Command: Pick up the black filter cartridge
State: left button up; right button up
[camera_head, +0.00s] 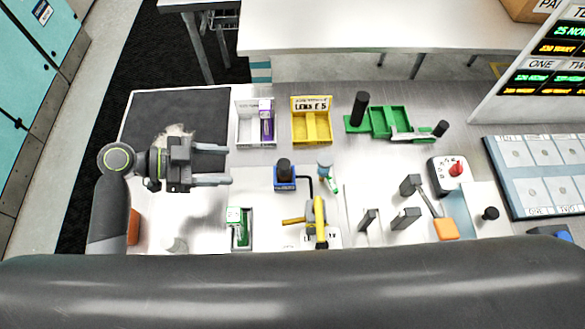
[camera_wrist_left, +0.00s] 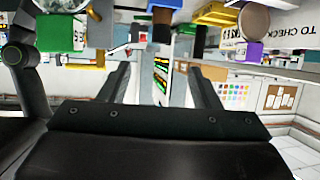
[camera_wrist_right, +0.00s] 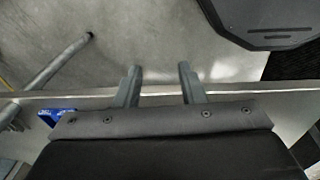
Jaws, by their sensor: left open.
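No black part is labelled as the filter cartridge, so I cannot tell for sure which one it is. A black cylinder (camera_head: 284,165) stands in a blue holder (camera_head: 285,185) near the middle of the table in the head view. A taller black cylinder (camera_head: 359,108) stands at the left end of a green fixture (camera_head: 390,122) farther back. My left gripper (camera_head: 229,164) is open and empty, left of the blue holder, its fingers pointing right. In the right wrist view my right gripper (camera_wrist_right: 160,72) is open and empty; the head view does not show it.
A white bin (camera_head: 243,127) with a purple item and a yellow bin (camera_head: 311,128) stand behind. A yellow-handled device (camera_head: 320,222) and a green-and-white module (camera_head: 238,228) stand in front. Grey blocks (camera_head: 405,218) and a red-knobbed box (camera_head: 448,174) are to the right.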

aim_at(283, 166)
pick_arm(q)
jog(key=b+x, duration=0.1)
jog(key=x, duration=0.9)
jog(key=shift+w+b, duration=0.1)
jog(key=shift+b, duration=0.25)
jog(key=b+x, duration=0.1)
jog(key=x, duration=0.4)
jog(key=shift+w+d, duration=0.1)
jog(key=shift+d, duration=0.15)
pick_arm(e)
jog(key=a+f, duration=0.2)
jog(key=f, duration=0.1)
jog(key=shift+a+f, duration=0.1)
jog(key=shift+a, duration=0.05)
pick_arm(q)
jog(key=shift+a, duration=0.1)
jog(key=c, duration=1.1)
pick_arm(e)
jog(key=shift+d, duration=0.35)
